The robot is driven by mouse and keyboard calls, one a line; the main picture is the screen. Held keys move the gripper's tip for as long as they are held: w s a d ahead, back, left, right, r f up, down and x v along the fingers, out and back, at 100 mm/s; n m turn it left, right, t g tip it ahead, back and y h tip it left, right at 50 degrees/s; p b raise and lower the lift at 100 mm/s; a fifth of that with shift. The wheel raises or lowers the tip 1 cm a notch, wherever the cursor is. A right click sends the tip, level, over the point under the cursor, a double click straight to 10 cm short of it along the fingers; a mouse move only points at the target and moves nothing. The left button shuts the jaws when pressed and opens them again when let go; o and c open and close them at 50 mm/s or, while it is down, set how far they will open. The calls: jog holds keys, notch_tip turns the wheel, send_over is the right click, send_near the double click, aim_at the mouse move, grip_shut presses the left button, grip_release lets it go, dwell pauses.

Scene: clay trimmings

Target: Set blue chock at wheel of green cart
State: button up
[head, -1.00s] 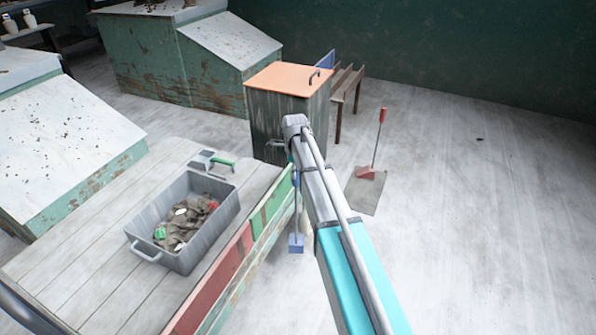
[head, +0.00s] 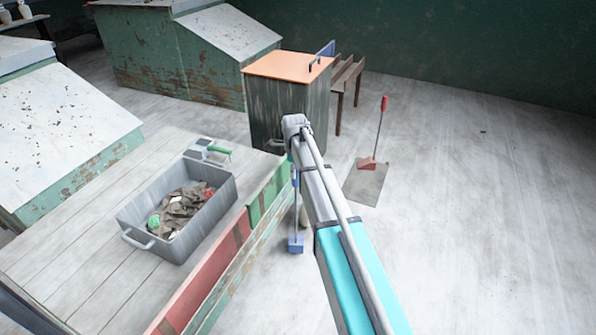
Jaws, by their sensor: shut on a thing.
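The blue chock (head: 296,244) is a small blue block on a thin upright rod with a blue grip on top. It hangs below the end of my arm, right of the cart's side. My gripper (head: 294,168) is mostly hidden behind the arm and is shut on the top of the chock's rod. Whether the block touches the floor is unclear. A plank-topped cart (head: 75,235) stands at left, its side panel green (head: 268,196) at the far end and red nearer. No wheel is visible; the area below the panel is hidden.
A grey tray (head: 222,207) of trimmings and a green-handled tool (head: 212,149) lie on the cart. A dark bin (head: 262,100) with an orange lid stands beyond. A red chock (head: 367,163) with a rod stands on a mat (head: 366,190). The floor at right is clear.

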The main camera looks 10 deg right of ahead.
jog(key=shift+f+b, duration=1)
jog(key=shift+f, duration=0.35)
jog(key=shift+f+b, duration=0.2)
jog(key=shift+b, duration=0.15)
grip_shut()
jog(key=o, duration=1.2)
grip_release()
jog(key=shift+f, duration=0.1)
jog(key=shift+c, duration=0.2)
jog(key=shift+r, duration=0.2)
